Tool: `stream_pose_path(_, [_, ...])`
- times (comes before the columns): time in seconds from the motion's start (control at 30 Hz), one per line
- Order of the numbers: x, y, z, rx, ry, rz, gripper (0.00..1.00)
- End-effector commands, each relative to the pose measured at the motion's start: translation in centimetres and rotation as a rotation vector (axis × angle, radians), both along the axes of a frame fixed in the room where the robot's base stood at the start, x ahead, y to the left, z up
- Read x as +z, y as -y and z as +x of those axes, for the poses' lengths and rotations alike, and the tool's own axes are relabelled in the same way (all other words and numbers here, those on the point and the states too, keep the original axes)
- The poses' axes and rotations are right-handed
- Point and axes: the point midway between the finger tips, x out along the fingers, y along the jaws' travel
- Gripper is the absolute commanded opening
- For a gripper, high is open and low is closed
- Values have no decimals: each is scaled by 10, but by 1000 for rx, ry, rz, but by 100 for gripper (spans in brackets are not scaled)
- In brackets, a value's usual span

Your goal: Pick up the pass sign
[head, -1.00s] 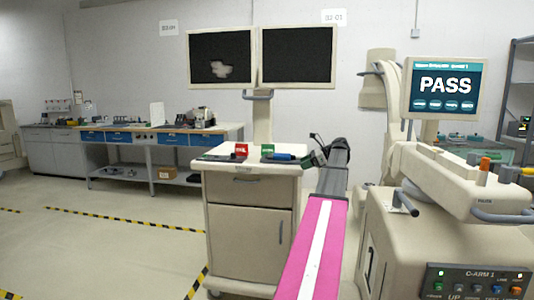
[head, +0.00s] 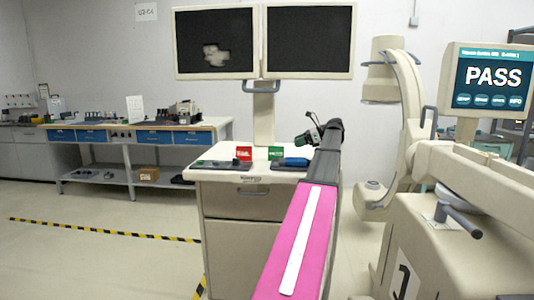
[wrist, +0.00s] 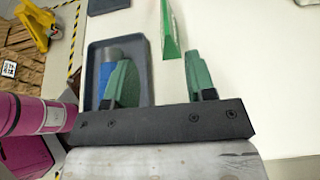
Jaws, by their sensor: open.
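The pass sign looks like the small green sign (head: 276,153) standing on the white top of the cart (head: 225,176); its lettering is too small to read. In the wrist view the green sign (wrist: 170,32) stands upright, seen nearly edge-on, beyond my fingertips. My gripper (head: 314,137) is above the right part of the cart top, to the right of the sign. In the wrist view my gripper (wrist: 158,72) has its two green fingers wide apart with nothing between them. The sign is ahead of the gap, not touching the fingers.
A red sign (head: 243,153) stands left of the green one. A dark tray (wrist: 143,60) holding a blue item (wrist: 107,75) lies beside the green sign, under my left finger. Two monitors (head: 310,41) rise behind the cart. A C-arm machine (head: 440,245) stands close on the right.

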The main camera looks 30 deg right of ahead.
Motion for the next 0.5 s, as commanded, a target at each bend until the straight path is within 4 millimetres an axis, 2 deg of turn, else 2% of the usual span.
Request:
stream_pose_path(0.17, [-1, -4, 3, -1, -1, 3, 50])
stream_pose_path(0.5, [-19, -35, 30, -1, 0, 4, 50])
